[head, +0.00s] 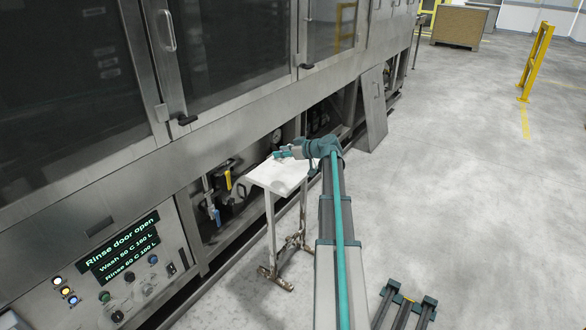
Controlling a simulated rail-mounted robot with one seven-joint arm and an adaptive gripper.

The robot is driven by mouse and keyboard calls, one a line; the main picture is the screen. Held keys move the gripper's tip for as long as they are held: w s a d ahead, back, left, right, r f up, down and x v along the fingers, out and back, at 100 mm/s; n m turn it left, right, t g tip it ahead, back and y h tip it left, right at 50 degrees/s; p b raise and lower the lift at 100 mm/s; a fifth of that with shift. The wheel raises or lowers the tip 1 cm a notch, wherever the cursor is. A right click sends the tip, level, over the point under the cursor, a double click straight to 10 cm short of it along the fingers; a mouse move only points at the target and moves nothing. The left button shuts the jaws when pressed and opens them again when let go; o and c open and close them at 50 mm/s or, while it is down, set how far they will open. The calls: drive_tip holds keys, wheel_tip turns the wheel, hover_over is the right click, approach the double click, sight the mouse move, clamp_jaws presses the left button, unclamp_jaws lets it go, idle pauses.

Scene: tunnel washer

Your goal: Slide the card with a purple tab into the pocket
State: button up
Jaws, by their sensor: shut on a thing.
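My gripper (283,154) is at the end of my arm, low over the back part of a small stand with a white top (264,178). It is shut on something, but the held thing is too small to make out. I see no purple tab and cannot tell a card or the pocket apart from the pale top. Whether the gripper touches the top is unclear from here.
The long steel washer (90,203) runs along the left, with door handles sticking out. Pipes and valves (222,190) show in an open bay behind the stand. A leaning panel (374,108) is beyond it.

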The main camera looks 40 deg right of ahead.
drive_tip(key=shift+w, duration=0.1)
drive_tip(key=w+d+f+p, duration=0.1)
drive_tip(key=w+d+f, duration=0.3)
drive_tip(key=w+d, duration=0.3)
drive_tip(key=p, duration=0.1)
hover_over(287, 165)
drive_tip(key=f, duration=0.4)
drive_tip(key=shift+s+a+f, duration=0.2)
drive_tip(key=shift+a+f, duration=0.05)
drive_tip(key=shift+f, duration=0.05)
drive_tip(key=shift+w+d+f, duration=0.1)
drive_tip(key=shift+d+f, duration=0.05)
drive_tip(key=shift+f, duration=0.15)
drive_tip(key=f, duration=0.3)
drive_tip(key=shift+w+d, duration=0.2)
drive_tip(key=shift+f, duration=0.25)
drive_tip(key=shift+f+b, duration=0.15)
drive_tip(key=shift+b, duration=0.3)
drive_tip(key=o, duration=0.9)
